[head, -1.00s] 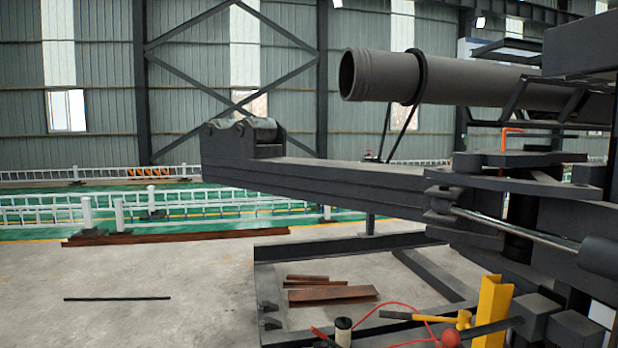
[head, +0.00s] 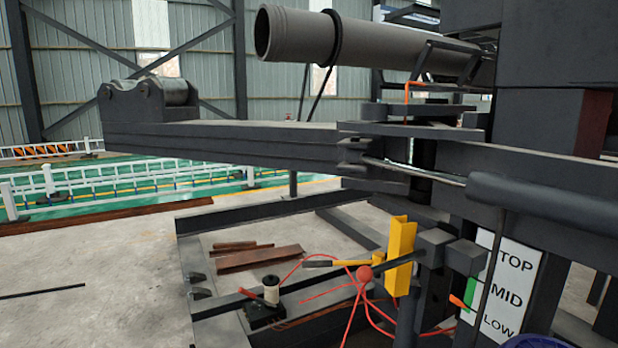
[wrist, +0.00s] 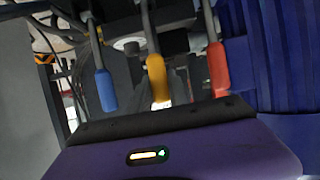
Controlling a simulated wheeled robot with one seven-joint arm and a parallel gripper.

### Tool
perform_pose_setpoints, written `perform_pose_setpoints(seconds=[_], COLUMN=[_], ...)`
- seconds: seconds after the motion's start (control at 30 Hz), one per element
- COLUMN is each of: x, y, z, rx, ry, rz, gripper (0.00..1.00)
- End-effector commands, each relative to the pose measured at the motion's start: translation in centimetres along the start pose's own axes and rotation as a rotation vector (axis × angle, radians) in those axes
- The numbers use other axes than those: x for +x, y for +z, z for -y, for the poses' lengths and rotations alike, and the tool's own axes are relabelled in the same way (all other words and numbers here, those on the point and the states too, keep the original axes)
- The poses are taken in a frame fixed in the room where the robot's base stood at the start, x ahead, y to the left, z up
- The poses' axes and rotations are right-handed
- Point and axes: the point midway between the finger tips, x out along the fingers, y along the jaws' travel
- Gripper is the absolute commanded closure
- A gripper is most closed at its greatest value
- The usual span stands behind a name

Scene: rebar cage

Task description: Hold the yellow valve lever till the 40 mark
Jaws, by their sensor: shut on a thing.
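The yellow valve lever (wrist: 157,77) hangs in the middle of the wrist view, between a blue-handled lever (wrist: 106,91) and a red-handled lever (wrist: 218,68). My gripper (wrist: 160,104), purple with a dark front edge, fills the bottom of that view. It is shut on the yellow lever, whose lower end meets the dark edge. The fingertips themselves are hard to make out. The blue and red levers stand clear to either side. No 40 mark is readable in either view.
In the head view a white sign (head: 502,290) reads TOP, MID and LOW, with an orange pointer (head: 458,302) at its left. A yellow post (head: 400,255), a red ball (head: 364,273) and a long pipe (head: 300,38) also show. Ribbed blue material (wrist: 280,55) stands right in the wrist view.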

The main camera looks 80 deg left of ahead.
Motion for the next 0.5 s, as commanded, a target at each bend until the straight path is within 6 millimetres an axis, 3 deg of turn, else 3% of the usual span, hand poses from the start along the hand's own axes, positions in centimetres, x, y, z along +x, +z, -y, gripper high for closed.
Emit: perform_pose_setpoints(seconds=[0.5], x=[-0.7], y=[0.31], z=[0.02], rx=[0.0], ry=[-0.001], rz=[-0.061], gripper=[1.0])
